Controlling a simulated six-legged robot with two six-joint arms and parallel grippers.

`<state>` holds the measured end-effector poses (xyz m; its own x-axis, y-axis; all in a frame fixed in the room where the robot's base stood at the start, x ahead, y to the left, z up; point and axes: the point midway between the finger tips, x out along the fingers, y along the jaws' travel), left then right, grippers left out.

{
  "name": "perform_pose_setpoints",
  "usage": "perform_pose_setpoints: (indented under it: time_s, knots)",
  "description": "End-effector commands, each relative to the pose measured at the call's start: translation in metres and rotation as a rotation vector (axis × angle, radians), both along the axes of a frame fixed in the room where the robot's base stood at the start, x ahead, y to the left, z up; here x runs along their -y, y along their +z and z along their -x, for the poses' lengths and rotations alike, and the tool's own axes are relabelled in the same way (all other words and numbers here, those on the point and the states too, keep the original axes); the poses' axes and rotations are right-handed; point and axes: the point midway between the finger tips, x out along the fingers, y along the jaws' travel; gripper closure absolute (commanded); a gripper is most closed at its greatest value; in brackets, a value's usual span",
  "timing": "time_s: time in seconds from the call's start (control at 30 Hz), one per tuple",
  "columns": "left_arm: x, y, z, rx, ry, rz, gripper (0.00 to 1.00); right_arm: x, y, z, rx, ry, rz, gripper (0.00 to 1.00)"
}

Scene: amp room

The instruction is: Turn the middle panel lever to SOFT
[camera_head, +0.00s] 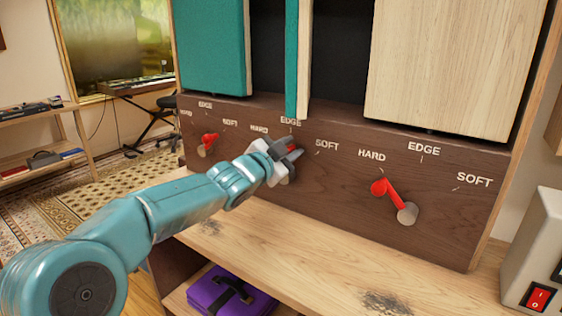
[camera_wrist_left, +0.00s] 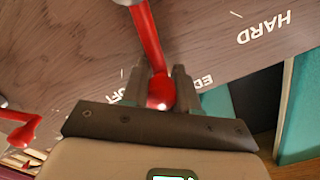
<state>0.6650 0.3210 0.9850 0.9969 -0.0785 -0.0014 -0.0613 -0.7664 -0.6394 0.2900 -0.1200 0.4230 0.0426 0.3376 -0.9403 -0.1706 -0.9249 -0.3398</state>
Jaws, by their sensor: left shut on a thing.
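The brown panel (camera_head: 340,190) carries three red levers, each with HARD, EDGE and SOFT marks. My left gripper (camera_head: 288,150) is at the middle lever (camera_head: 292,147) and shut on it; the gripper hides most of the lever and its pivot in the head view. In the left wrist view, the red middle lever (camera_wrist_left: 148,40) runs down between the two fingers of my left gripper (camera_wrist_left: 160,88). Its tip lies between the EDGE mark (camera_wrist_left: 206,81) and the partly hidden SOFT mark (camera_wrist_left: 122,96). My right gripper is not in view.
The left lever (camera_head: 209,139) tilts up to the right. The right lever (camera_head: 380,187) points up-left towards HARD. A wooden shelf (camera_head: 300,265) lies below the panel, a purple case (camera_head: 225,290) under it. A pale box with a red switch (camera_head: 538,298) stands at right.

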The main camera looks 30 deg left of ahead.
Motion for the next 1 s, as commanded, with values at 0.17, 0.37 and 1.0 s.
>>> perform_pose_setpoints:
  time_s: [0.17, 0.37, 1.0]
  knots:
    - [0.01, -0.007, 0.002, 0.021, 0.004, -0.167, 1.0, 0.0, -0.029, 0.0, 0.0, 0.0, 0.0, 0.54]
    - [0.019, -0.013, 0.002, 0.034, 0.004, -0.331, 1.0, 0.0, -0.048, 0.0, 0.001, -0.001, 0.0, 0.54]
    - [0.031, -0.02, 0.003, 0.055, 0.004, -0.579, 1.0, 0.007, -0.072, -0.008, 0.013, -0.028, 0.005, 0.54]
